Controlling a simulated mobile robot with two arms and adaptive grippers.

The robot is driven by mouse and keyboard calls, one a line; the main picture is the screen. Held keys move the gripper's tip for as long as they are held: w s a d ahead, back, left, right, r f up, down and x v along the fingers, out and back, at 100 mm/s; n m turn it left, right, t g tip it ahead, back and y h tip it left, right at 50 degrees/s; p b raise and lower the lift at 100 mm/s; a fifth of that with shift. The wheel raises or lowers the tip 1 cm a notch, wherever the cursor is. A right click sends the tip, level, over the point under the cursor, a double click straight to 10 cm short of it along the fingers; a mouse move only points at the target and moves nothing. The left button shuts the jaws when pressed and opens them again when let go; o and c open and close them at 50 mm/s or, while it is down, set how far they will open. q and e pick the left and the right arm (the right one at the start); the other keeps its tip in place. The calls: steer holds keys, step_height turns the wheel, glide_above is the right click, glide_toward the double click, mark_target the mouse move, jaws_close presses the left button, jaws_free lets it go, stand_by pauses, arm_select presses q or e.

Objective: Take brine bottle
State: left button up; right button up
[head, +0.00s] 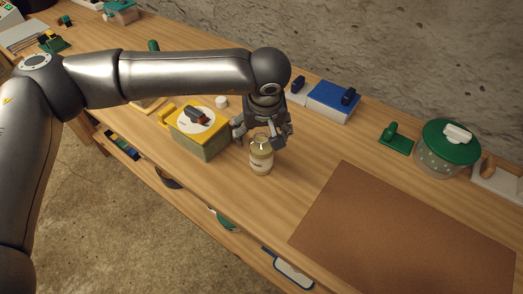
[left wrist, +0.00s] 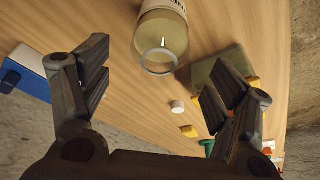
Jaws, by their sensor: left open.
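The brine bottle (head: 261,158), a small pale yellow bottle with a white label, stands upright on the wooden table. My left gripper (head: 262,136) is open right behind it, fingers pointing down toward the table. In the left wrist view the bottle (left wrist: 162,32) shows its open ring-like top, beyond and between the two spread fingers of my left gripper (left wrist: 152,88). Nothing is held. I cannot tell whether a finger touches the bottle. My right gripper is not in view.
A blue-topped box (head: 330,101) is behind right. A green-lidded tub (head: 448,150) stands far right. A brown mat (head: 410,230) lies bare at front right.

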arm_select(q)
steer(key=shift+x, duration=0.8)
steer(key=p+x, duration=0.2)
steer(key=x, duration=0.2)
steer(key=shift+p, duration=0.35)
steer(key=shift+w+f, duration=0.25)
steer(key=shift+f, duration=0.35)
steer(key=shift+r, duration=0.1)
steer(key=c, duration=1.3)
